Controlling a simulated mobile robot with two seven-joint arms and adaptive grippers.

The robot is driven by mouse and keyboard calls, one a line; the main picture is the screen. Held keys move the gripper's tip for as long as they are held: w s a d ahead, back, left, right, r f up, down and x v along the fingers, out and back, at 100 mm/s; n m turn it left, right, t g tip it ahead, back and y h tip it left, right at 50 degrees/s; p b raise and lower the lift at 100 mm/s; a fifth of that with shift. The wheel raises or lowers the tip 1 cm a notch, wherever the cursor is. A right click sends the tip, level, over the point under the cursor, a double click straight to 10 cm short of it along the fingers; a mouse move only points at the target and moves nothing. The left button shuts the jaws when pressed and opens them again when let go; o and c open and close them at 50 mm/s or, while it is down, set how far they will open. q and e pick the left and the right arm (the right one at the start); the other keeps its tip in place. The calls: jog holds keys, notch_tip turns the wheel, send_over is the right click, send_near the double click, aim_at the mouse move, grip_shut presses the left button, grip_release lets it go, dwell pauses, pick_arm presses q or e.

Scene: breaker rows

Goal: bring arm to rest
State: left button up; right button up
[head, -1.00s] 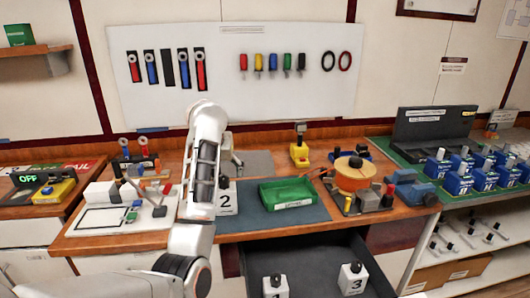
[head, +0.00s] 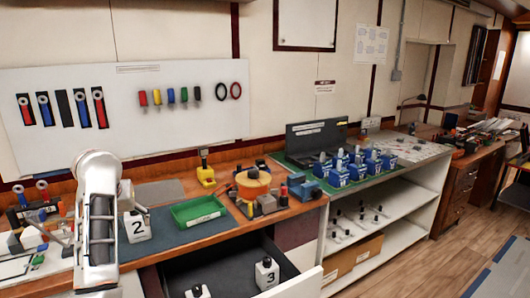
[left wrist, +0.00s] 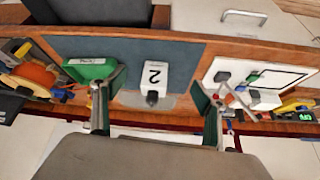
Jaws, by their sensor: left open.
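My left arm reaches over the bench at the left of the head view. My left gripper, seen in the left wrist view (left wrist: 158,88), is open and its two fingers stand wide apart. Nothing is held between them. The white block marked 2 (head: 137,228) stands on the bench just right of my arm in the head view. It also shows in the left wrist view (left wrist: 154,77), in the gap between the fingers and apart from them. In the head view my forearm hides most of the gripper. My right gripper is in neither view.
A green tray (head: 198,210) sits right of the block. An open drawer (head: 222,268) below the bench front holds a block marked 3 (head: 267,274) and another white block. Blue breakers (head: 338,176) stand on the right bench. Floor at the right is clear.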

pick_arm(q)
jog(key=s+a+f+m+y, duration=0.2)
jog(key=s+f+m, duration=0.2)
jog(key=s+f, duration=1.3)
jog(key=s+d+f+m+t, duration=0.1)
jog(key=s+d+f+m, duration=0.2)
jog(key=s, duration=0.7)
jog(key=s+d+f+m+t, duration=0.1)
jog(key=s+d+f+m, duration=0.2)
jog(key=s, duration=0.6)
jog(key=d+f+n+t+h, duration=0.2)
jog(key=d+f+h, duration=0.4)
jog(key=d+f, duration=0.7)
notch_tip(320, 180, down, 2)
jog(key=shift+w+d+f+t, duration=0.1)
jog(key=shift+w+d+t, duration=0.15)
jog(key=shift+w+t, duration=0.15)
